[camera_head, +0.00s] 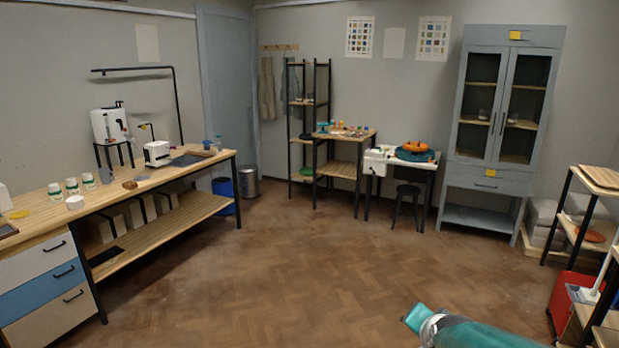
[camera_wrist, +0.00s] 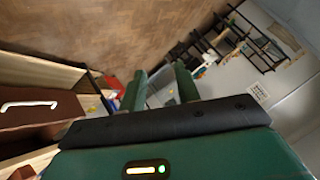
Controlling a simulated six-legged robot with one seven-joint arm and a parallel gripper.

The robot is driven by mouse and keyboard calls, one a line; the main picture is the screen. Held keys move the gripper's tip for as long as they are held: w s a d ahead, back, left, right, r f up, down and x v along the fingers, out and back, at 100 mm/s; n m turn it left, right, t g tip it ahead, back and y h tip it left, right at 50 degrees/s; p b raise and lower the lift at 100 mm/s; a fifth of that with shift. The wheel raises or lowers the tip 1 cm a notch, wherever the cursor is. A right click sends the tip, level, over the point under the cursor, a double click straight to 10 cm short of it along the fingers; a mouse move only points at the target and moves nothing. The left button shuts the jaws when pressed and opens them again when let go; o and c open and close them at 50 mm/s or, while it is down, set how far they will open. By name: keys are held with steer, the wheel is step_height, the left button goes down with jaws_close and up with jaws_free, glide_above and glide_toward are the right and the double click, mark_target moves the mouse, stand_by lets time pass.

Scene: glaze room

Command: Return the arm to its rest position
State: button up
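My gripper (camera_wrist: 160,74) shows in the wrist view as two dark green fingers beyond a black bar and a green housing. The fingers stand apart with a gap between them. I see nothing held in the gap; only distant room shows through it. In the head view, a teal and grey part of my arm (camera_head: 470,332) reaches in from the lower right, above the floor. I cannot make out the gripper's fingers in that view.
A long workbench (camera_head: 27,232) with drawers runs along the left. A grey cabinet (camera_head: 497,181), small table (camera_head: 350,138) and black stool (camera_head: 407,190) stand at the back. Shelving (camera_head: 591,205) and a red bin (camera_head: 571,290) are at right. The middle floor (camera_head: 290,270) is clear.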

steer(key=s+a+r+n+g, duration=0.2)
steer(key=s+a+r+n, duration=0.1)
steer(key=s, duration=0.6)
steer(key=s+a+r+n+g+y, duration=0.1)
steer(key=s+a+r+n+g, duration=0.1)
steer(key=s+n, duration=0.4)
steer(key=s+a+r, duration=0.1)
steer(key=s+a, duration=0.1)
steer(key=s, duration=0.2)
steer(key=shift+a+y, duration=0.25)
steer(key=shift+y, duration=0.05)
steer(key=shift+d, duration=0.25)
